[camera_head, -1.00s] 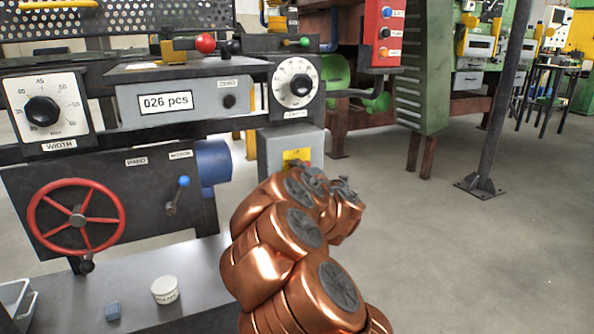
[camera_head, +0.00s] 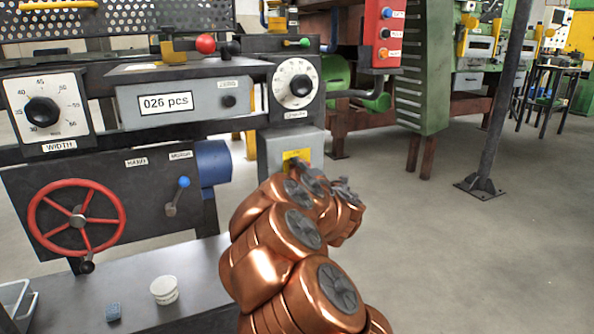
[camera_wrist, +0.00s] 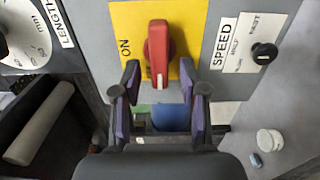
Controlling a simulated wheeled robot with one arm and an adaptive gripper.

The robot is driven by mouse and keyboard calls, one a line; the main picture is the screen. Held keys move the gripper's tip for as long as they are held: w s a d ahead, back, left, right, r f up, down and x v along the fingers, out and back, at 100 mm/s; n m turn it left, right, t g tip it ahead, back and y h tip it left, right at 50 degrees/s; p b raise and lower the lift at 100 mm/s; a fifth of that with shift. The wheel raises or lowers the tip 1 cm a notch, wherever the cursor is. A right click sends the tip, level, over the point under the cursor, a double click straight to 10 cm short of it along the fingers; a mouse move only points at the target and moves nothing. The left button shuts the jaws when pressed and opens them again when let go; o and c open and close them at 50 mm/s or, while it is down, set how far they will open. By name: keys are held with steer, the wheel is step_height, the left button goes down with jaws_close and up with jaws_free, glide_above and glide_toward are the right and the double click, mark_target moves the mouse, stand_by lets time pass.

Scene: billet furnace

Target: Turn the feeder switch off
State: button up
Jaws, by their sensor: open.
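The feeder switch (camera_wrist: 158,50) is a red handle on a yellow plate (camera_wrist: 125,20) in the wrist view. The handle stands upright in the picture, with a pale mark near its lower end. The word ON is printed to its left. My gripper (camera_wrist: 160,72) is open, one finger to each side of the handle's lower part, with a visible gap on both sides. I cannot tell how deep the fingers reach. In the head view the yellow plate (camera_head: 297,155) is on a grey box (camera_head: 280,143), and my arm hides the handle and most of my gripper.
A SPEED knob (camera_wrist: 263,53) is right of the switch, and a LENGTH dial (camera_wrist: 22,40) is left. A red handwheel (camera_head: 77,218) and blue-tipped lever (camera_head: 180,190) are on the machine's left. A white round container (camera_head: 164,290) and small blue block (camera_head: 113,312) lie below. Open floor lies right.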

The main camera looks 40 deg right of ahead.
steer(key=v, duration=1.1)
steer(key=shift+s, duration=0.35)
steer(key=shift+a, duration=0.15)
stand_by(0.6)
